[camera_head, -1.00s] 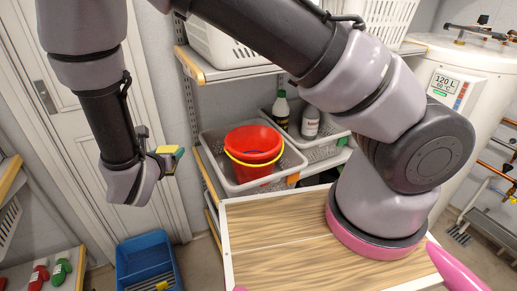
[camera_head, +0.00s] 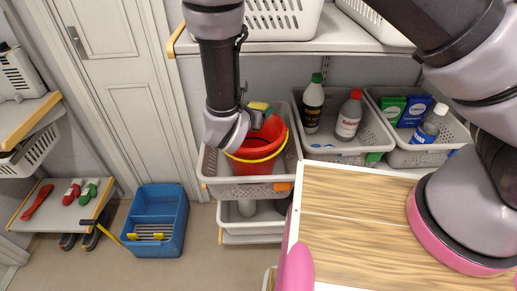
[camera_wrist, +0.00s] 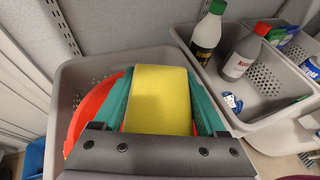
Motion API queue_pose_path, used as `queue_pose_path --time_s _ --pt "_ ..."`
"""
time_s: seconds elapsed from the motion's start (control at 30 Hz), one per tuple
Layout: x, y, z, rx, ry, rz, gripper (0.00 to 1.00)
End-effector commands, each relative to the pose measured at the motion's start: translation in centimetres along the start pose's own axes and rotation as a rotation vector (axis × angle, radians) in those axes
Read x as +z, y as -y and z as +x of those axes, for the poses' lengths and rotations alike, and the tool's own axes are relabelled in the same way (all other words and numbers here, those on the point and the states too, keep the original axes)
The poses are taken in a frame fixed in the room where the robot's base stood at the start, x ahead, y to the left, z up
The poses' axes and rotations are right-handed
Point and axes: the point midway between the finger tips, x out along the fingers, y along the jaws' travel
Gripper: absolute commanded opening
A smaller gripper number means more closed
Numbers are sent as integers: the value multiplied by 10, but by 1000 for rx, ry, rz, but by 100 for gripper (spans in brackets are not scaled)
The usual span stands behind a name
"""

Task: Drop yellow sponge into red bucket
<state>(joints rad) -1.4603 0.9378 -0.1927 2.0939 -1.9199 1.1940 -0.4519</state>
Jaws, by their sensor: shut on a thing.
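The yellow sponge (camera_wrist: 158,98) is held between the green fingers of my gripper (camera_wrist: 160,112) in the wrist view. In the head view the sponge (camera_head: 260,106) and my gripper (camera_head: 258,114) are at the upper part of the red bucket (camera_head: 262,160). The bucket has a yellow handle and stands in a grey basket (camera_head: 238,188). In the wrist view the red bucket (camera_wrist: 82,118) shows behind and below the gripper, mostly hidden by the fingers and sponge. I cannot tell how far the sponge is above the rim.
A white shelf (camera_head: 290,42) hangs above the bucket. A blue mop bucket (camera_head: 156,222) stands on the floor at left. A wooden top (camera_head: 370,215) is in front.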

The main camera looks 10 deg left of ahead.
Motion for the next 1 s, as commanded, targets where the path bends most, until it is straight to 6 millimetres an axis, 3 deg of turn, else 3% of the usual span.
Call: queue_pose_path --time_s 0.3,0.67,0.7,0.73,0.77,1.0 --pt "-29 0 12 -1 1 0 22" --pt "-33 0 14 0 0 2 22" --pt "-33 0 14 0 0 2 82" --pt "-33 0 14 0 0 2 93" --pt "-33 0 14 0 0 2 100" --pt "-33 0 14 0 0 1 100"
